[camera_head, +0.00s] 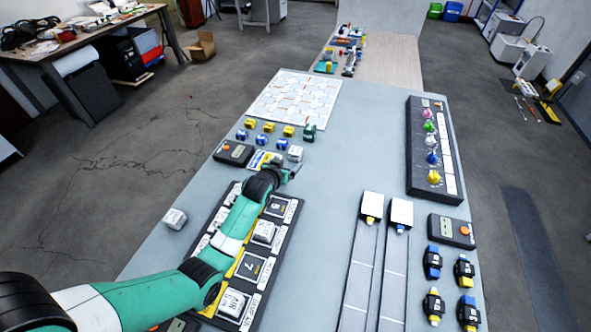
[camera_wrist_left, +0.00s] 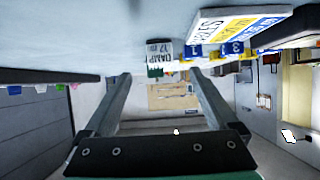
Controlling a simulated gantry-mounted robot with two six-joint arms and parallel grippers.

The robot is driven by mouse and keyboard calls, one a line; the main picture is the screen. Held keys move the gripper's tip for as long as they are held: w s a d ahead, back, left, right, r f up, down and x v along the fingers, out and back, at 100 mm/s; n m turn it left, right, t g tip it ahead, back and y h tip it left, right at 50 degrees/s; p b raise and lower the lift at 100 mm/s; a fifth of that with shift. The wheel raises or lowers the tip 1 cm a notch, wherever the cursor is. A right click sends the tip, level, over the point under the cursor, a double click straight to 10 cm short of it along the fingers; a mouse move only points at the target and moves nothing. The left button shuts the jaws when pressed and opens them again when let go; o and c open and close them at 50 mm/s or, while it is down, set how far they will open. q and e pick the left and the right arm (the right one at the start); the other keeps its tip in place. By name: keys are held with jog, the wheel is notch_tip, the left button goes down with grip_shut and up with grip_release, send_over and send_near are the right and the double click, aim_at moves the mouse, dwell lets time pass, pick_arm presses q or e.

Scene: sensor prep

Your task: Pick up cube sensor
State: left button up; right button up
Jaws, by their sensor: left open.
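Several white-grey cube sensors are in the head view. One cube (camera_head: 295,153) stands on the table just beyond my left gripper (camera_head: 289,170). A labelled cube (camera_wrist_left: 160,50) shows ahead of the open fingers (camera_wrist_left: 160,76) in the left wrist view, which looks upside down. The fingers appear empty and apart from it. Another cube (camera_head: 174,218) lies alone near the table's left edge. More cubes, such as one (camera_head: 263,232), sit in a black tray (camera_head: 271,268), partly hidden by my left arm. My right gripper is not in view.
A small labelled board (camera_head: 258,160) lies beside the left gripper. Beyond are blue and yellow sensors (camera_head: 267,127), a dark green piece (camera_head: 309,132) and a white patterned sheet (camera_head: 296,98). A black knob panel (camera_head: 432,150) stands at right. The table's middle right (camera_head: 355,150) is clear.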

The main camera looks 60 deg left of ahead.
aim_at(294, 155)
pick_arm(q)
jog(key=shift+a, duration=0.15)
jog(key=shift+w, duration=0.15)
jog(key=b+x, duration=0.3)
jog(key=x, duration=0.2)
jog(key=shift+w+a+f+b, duration=0.15)
jog(key=shift+f+b, duration=0.1)
jog(key=shift+b, duration=0.15)
jog(key=shift+w+a, duration=0.2)
jog(key=shift+w, duration=0.05)
jog(key=b+x, duration=0.4)
jog(key=b, duration=0.1)
jog(key=shift+w+a+f, duration=0.15)
jog(key=shift+w+f, duration=0.05)
jog(key=shift+f, duration=0.05)
jog(key=shift+w+a, duration=0.2)
jog(key=shift+r, duration=0.1)
grip_shut()
